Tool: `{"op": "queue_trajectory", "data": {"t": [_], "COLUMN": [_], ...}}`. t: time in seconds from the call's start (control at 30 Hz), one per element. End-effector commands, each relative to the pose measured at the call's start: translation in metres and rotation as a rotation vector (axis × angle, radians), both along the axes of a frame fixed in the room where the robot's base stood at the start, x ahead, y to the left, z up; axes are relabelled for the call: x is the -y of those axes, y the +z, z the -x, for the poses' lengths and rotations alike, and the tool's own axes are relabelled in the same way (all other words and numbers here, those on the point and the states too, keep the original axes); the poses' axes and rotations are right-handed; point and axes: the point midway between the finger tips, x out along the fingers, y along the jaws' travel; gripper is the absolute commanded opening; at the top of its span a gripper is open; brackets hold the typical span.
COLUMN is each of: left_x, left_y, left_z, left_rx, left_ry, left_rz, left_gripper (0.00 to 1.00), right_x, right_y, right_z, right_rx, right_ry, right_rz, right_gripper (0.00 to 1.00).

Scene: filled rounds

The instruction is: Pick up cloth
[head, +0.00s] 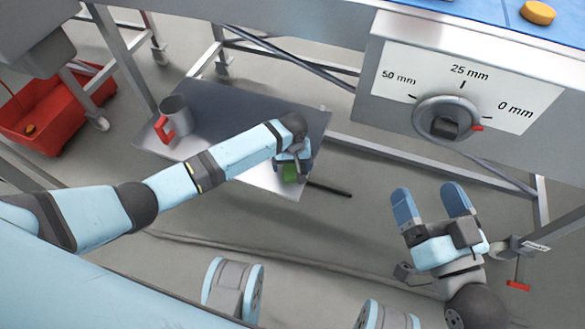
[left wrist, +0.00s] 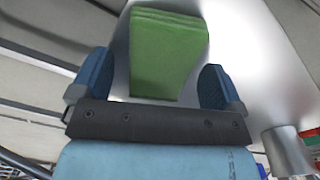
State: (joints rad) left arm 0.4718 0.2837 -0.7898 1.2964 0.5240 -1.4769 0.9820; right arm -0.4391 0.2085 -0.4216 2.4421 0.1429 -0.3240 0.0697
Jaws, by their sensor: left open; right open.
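A green folded cloth (head: 290,174) lies on the metal shelf (head: 240,105), near its front right edge, mostly hidden by my left gripper in the head view. In the left wrist view the cloth (left wrist: 168,55) shows as a stack of layers lying between the two blue fingers. My left gripper (head: 293,160) is open over the cloth, with a finger on either side; I cannot tell whether they touch it. My right gripper (head: 431,203) is open and empty, held in the air to the right, away from the shelf.
A metal mug (head: 174,113) with a red handle stands on the shelf's left part. A dark rod (head: 330,188) sticks out past the shelf's right edge. A control panel (head: 462,85) with a dial is at upper right. A red crate (head: 52,112) stands on the floor at left.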

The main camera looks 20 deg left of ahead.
Motion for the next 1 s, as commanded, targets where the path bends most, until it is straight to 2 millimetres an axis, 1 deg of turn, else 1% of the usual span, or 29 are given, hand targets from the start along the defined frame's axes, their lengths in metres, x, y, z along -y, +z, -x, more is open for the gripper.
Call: {"op": "queue_trajectory", "data": {"t": [0.1, 0.17, 0.2, 0.27, 0.3, 0.33, 0.37, 0.63, 0.77, 0.87, 0.93, 1.0], "left_x": [0.000, 0.000, 0.000, 0.000, 0.000, 0.000, 0.000, 0.000, 0.000, 0.000, 0.000, 0.000], "left_y": [0.001, 0.001, 0.001, 0.001, 0.001, 0.001, 0.001, 0.002, 0.010, 0.022, 0.034, 0.051], "left_z": [0.000, 0.000, 0.000, 0.000, 0.000, 0.000, 0.000, 0.000, 0.000, 0.000, 0.000, 0.000], "left_rx": [0.000, 0.000, 0.000, 0.000, 0.000, 0.000, 0.000, 0.001, 0.001, 0.003, 0.001, 0.003], "left_ry": [0.000, 0.000, 0.000, 0.000, 0.000, 0.000, -0.001, -0.001, -0.001, -0.001, -0.001, -0.001], "left_rz": [0.000, 0.000, 0.000, 0.000, 0.000, 0.000, 0.000, 0.000, 0.001, 0.001, 0.001, 0.002], "left_gripper": [0.94, 0.80, 0.71, 0.57, 0.48, 0.41, 0.40, 0.39, 0.39, 0.39, 0.39, 0.39], "right_x": [0.000, 0.000, 0.000, 0.000, 0.000, 0.000, 0.000, 0.000, 0.001, 0.001, 0.002, 0.002], "right_y": [0.001, 0.001, 0.001, 0.001, 0.001, 0.001, 0.001, 0.002, 0.008, 0.017, 0.022, 0.033], "right_z": [0.000, 0.000, 0.000, 0.000, 0.000, 0.000, 0.000, 0.000, 0.000, 0.000, 0.002, 0.003], "right_rx": [0.001, 0.001, 0.001, 0.001, 0.001, 0.001, 0.001, 0.002, 0.011, 0.034, 0.052, 0.079], "right_ry": [0.000, 0.000, 0.000, 0.000, 0.000, 0.000, 0.000, 0.000, -0.004, -0.010, -0.020, -0.027], "right_rz": [0.000, 0.000, 0.000, 0.000, 0.000, 0.000, 0.000, 0.000, -0.003, -0.012, -0.026, -0.041], "right_gripper": [0.89, 0.89, 0.89, 0.89, 0.89, 0.89, 0.89, 0.89, 0.89, 0.89, 0.89, 0.89]}}
